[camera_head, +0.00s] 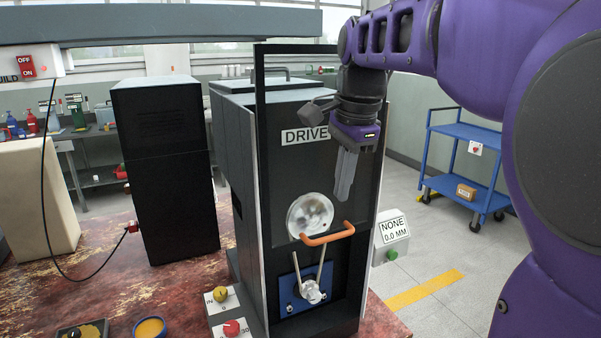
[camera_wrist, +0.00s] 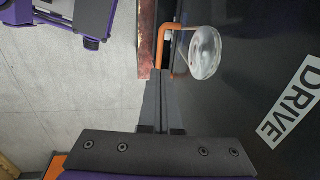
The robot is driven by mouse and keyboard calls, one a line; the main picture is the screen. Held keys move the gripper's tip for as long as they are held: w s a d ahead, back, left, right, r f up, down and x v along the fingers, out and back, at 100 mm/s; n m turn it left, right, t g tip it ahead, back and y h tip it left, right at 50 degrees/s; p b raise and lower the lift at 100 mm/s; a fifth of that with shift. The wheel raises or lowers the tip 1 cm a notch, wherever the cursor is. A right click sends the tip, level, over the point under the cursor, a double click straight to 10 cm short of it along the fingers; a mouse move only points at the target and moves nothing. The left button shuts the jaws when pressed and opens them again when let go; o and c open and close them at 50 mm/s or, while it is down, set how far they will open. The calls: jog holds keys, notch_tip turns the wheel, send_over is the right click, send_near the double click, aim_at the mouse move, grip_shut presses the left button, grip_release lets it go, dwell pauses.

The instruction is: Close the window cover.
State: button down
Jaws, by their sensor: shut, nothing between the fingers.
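A tall black cabinet (camera_head: 240,190) stands on the worn red bench. Its dark front panel (camera_head: 350,190) carries a DRIVE label (camera_head: 305,135), a round silvery disc (camera_head: 310,215) and an orange bar handle (camera_head: 328,237) at its lower edge. Below the handle is an opening with a belt, a small pulley (camera_head: 311,291) and a blue plate (camera_head: 290,300). I cannot tell which part is the window cover. My gripper (camera_head: 343,200) is shut and empty, pointing down in front of the panel, above and apart from the handle. The wrist view shows the handle (camera_wrist: 168,40) and disc (camera_wrist: 201,52) beyond the fingertips.
A black box (camera_head: 165,170) stands left of the cabinet. Yellow and red knobs (camera_head: 232,328) sit at its front left. A grey box reading NONE 0.0 MM (camera_head: 392,240) is at its right. A blue cart (camera_head: 465,165) stands behind on open floor.

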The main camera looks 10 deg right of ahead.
aim_at(333, 235)
jog(key=f, duration=0.3)
jog(key=w+f, duration=0.1)
jog(key=f, duration=0.1)
jog(key=f+b, duration=0.1)
jog(key=f, duration=0.2)
jog(key=shift+w+a+f, duration=0.25)
jog(key=shift+w+f, duration=0.05)
